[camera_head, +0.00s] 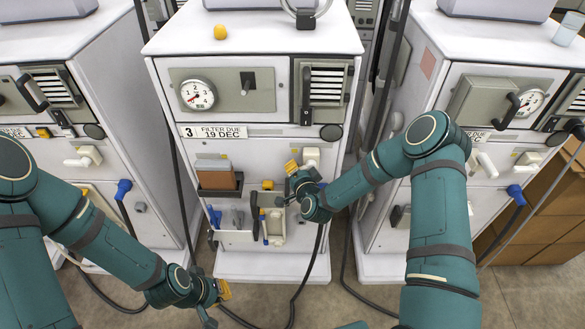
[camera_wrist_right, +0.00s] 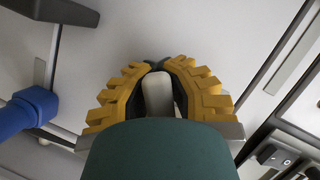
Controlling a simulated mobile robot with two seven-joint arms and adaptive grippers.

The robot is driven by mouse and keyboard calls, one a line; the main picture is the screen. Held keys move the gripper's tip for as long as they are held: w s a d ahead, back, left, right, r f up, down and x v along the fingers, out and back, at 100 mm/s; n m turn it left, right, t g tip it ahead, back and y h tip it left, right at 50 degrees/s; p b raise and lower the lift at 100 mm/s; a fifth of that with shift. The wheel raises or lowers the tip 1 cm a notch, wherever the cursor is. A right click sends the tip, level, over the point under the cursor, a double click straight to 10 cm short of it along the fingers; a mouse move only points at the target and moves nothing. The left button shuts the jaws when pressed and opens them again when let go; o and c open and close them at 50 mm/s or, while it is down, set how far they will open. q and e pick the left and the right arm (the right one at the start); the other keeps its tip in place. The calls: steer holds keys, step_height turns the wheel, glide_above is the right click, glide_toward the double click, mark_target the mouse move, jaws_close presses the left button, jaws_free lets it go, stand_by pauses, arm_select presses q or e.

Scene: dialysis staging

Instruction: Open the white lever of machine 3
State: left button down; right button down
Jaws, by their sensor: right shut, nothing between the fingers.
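Machine 3 (camera_head: 240,135) stands in the middle of the head view, with a "3" and a "FILTER DUE 19 DEC" label. My right gripper (camera_head: 291,166) is at its front panel, beside a white fitting (camera_head: 311,156) that it partly covers. In the right wrist view the yellow fingers of this gripper (camera_wrist_right: 157,66) are closed together at the tips. A white lever end (camera_wrist_right: 158,92) shows in the gap framed by the fingers; it does not look clamped. My left gripper (camera_head: 216,298) hangs low in front of the machine, apart from it; its jaw opening is unclear.
Machine 3 has a gauge (camera_head: 198,95), a black switch (camera_head: 248,82) and open holders (camera_head: 218,182) with several tools. Similar machines stand left (camera_head: 130,70) and right (camera_head: 420,110). Dark cables hang between them. Cardboard boxes (camera_head: 555,215) stand at right.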

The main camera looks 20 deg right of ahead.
steer(key=shift+s+d+f+n+g+h+b, duration=0.45)
steer(key=shift+d+n+h, duration=0.3)
steer(key=shift+n, duration=0.6)
steer(key=shift+s+d+f+n+g+h+b, duration=0.2)
steer(key=shift+d+f+n+g+h, duration=0.45)
steer(key=shift+n, duration=0.65)
steer(key=shift+s+d+f+n+g+h+b, duration=0.45)
steer(key=shift+d+n+h, duration=0.4)
steer(key=shift+n, duration=0.5)
steer(key=shift+w+d+f, duration=0.1)
steer(key=shift+w, duration=0.05)
steer(key=c, duration=0.9)
jaws_free()
steer(key=shift+r, duration=0.2)
steer(key=shift+o, duration=0.2)
steer(key=shift+r, duration=0.1)
steer(key=v, duration=1.2)
steer(key=shift+f, duration=0.25)
